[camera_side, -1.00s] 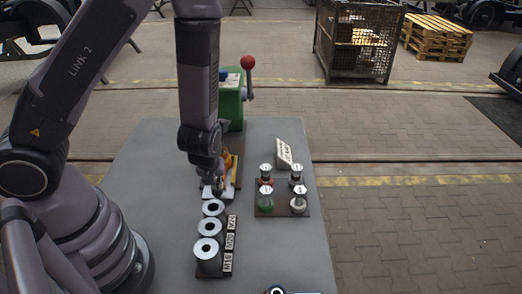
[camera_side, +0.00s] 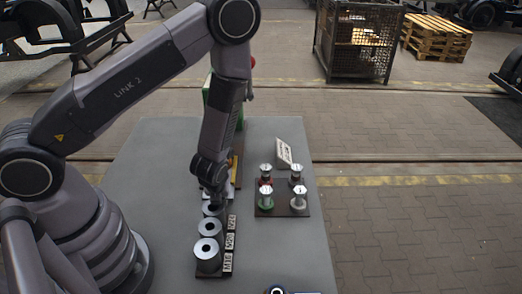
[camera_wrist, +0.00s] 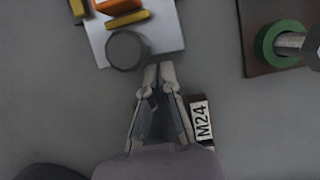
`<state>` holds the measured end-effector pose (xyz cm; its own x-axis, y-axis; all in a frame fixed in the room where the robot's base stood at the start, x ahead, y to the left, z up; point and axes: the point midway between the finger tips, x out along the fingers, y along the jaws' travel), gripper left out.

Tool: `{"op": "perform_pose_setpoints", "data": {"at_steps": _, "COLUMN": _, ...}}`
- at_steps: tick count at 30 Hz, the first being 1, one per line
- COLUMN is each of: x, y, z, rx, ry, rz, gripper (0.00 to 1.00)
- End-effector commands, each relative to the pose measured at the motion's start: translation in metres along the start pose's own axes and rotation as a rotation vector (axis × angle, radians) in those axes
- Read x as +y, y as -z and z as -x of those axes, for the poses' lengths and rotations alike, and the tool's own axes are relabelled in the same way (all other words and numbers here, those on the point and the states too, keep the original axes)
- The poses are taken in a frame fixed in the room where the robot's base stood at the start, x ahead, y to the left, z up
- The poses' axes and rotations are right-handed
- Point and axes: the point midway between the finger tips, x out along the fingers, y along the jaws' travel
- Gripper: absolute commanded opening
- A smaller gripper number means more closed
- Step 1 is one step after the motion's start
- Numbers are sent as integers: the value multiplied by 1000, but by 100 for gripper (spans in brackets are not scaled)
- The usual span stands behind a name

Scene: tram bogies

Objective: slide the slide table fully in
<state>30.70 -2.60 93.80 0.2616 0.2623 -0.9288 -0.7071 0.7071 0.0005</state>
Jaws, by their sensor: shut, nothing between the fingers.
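The slide table is a pale plate (camera_wrist: 167,35) with orange and yellow parts on it, at the top of the wrist view. A grey round knob (camera_wrist: 127,50) sits at its near edge. In the side view my arm hides most of it, and only a yellow and orange strip (camera_side: 236,165) shows. My gripper (camera_wrist: 159,70) is shut and empty, its fingertips just to the lower right of the knob. I cannot tell whether they touch it. In the side view my gripper (camera_side: 216,204) is low, by the farthest grey cylinder.
A rack of grey cylinders (camera_side: 208,256) with size labels stands just in front of my gripper. A dark board (camera_side: 282,209) with several bolt-like pieces is to the right. A green machine (camera_side: 210,92) with a red-knobbed lever stands behind my arm. The table's right front is mostly clear.

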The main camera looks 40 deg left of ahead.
Motion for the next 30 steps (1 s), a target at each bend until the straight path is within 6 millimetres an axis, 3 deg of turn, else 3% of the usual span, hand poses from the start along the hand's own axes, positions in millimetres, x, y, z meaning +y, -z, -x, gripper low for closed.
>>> {"op": "perform_pose_setpoints", "data": {"at_steps": 5, "x": 0, "y": -2, "z": 0, "rx": 0, "ry": 0, "rz": 1, "gripper": 0}}
{"op": "perform_pose_setpoints", "data": {"at_steps": 8, "x": -1, "y": -13, "z": -5, "rx": -2, "ry": 1, "rz": 7, "gripper": 0}}
{"op": "perform_pose_setpoints", "data": {"at_steps": 18, "x": 0, "y": -102, "z": -40, "rx": -6, "ry": 1, "rz": 9, "gripper": 0}}
{"op": "perform_pose_setpoints", "data": {"at_steps": 21, "x": 0, "y": -120, "z": -48, "rx": -4, "ry": 0, "rz": 6, "gripper": 0}}
{"op": "perform_pose_setpoints", "data": {"at_steps": 30, "x": 0, "y": -136, "z": -53, "rx": -6, "ry": 1, "rz": 1, "gripper": 0}}
